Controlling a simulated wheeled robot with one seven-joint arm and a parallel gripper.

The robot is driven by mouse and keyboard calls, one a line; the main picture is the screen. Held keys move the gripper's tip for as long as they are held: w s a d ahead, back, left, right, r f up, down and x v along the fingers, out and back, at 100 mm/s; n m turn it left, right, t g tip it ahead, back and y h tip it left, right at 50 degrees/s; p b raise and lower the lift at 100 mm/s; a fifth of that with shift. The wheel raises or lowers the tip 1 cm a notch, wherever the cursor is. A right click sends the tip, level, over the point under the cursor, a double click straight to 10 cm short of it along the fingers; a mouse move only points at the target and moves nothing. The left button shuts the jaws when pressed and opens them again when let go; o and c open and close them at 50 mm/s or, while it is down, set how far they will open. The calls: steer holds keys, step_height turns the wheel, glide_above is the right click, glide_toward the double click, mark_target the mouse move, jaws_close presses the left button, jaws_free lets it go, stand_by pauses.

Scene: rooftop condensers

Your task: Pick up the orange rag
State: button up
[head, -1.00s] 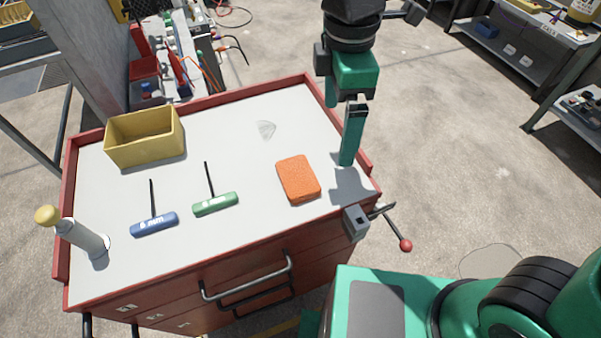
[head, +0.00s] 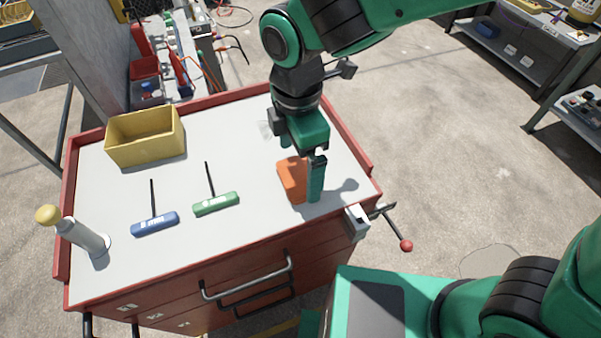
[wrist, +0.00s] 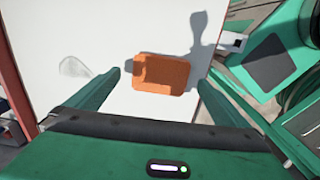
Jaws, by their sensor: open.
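The orange rag (head: 291,181) lies flat on the light top of the red tool cabinet, towards its right side. It is a folded rectangle with rounded corners. My gripper (head: 314,192) is above the rag's right part in the head view and hides some of it. In the wrist view the whole rag (wrist: 161,75) shows between and beyond the two green fingers of my gripper (wrist: 160,84), with a shadow on its left part. The fingers are wide apart and hold nothing. I cannot tell the exact height of the fingertips above the top.
On the cabinet top (head: 240,147) are a yellow bin (head: 145,150), a blue T-handle tool (head: 155,223), a green T-handle tool (head: 215,204) and a grey cylinder with a yellow knob (head: 80,237). A vise (head: 357,221) sits at the front right corner. A raised red rim edges the top.

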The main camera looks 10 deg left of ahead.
steer(key=shift+f, duration=1.3)
steer(key=c, duration=1.2)
steer(key=shift+r, duration=0.1)
steer(key=shift+r, duration=0.45)
steer(key=r, duration=0.2)
steer(key=s+a+r, duration=0.1)
steer(key=r, duration=0.1)
steer(key=s+a+r, duration=0.4)
steer(key=a, duration=0.1)
steer(key=s+a+r, duration=0.2)
steer(key=s, duration=0.1)
steer(key=shift+s+a, duration=0.1)
steer(key=shift+a, duration=0.1)
